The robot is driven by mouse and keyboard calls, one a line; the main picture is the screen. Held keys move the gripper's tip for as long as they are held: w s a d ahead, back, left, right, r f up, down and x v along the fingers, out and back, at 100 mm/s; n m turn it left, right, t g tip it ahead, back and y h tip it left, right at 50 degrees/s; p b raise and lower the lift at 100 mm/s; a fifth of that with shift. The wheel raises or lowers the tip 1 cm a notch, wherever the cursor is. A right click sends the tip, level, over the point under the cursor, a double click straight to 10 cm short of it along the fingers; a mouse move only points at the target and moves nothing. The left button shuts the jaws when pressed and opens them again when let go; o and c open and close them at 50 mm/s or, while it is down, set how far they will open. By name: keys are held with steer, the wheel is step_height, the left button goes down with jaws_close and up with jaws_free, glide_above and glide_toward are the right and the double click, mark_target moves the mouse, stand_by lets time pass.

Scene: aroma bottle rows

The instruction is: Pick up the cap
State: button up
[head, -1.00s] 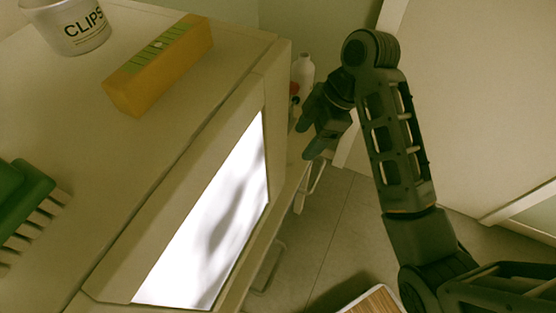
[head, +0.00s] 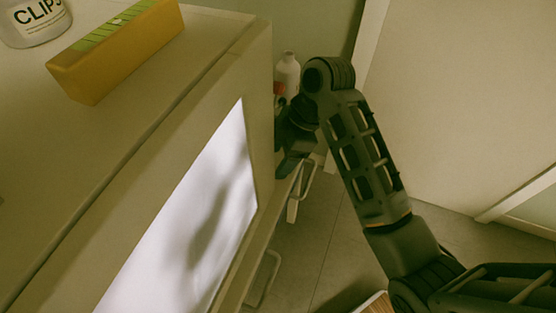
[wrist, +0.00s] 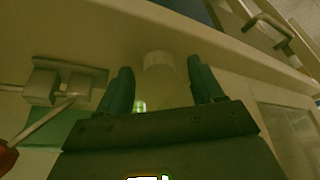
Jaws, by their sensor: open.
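A pale, short round cap (wrist: 159,63) stands on the pale surface in the wrist view. It appears between and just beyond the fingertips of my gripper (wrist: 159,72), with a gap on both sides. My gripper is open and empty; its two dark fingers point at the surface. In the head view my gripper (head: 290,150) is beside the cabinet's right side, partly hidden by its edge. I cannot make out the cap in the head view.
A white bottle (head: 288,72) and a red item (head: 279,89) are near my gripper. An orange-yellow box (head: 115,50) and a CLIPS tub (head: 35,22) stand on the cabinet top (head: 60,140). A pale double block (wrist: 62,85) lies left in the wrist view.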

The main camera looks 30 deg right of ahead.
steer(key=shift+c, duration=0.3)
steer(key=c, duration=1)
steer(key=shift+r, duration=0.1)
steer(key=shift+c, duration=0.2)
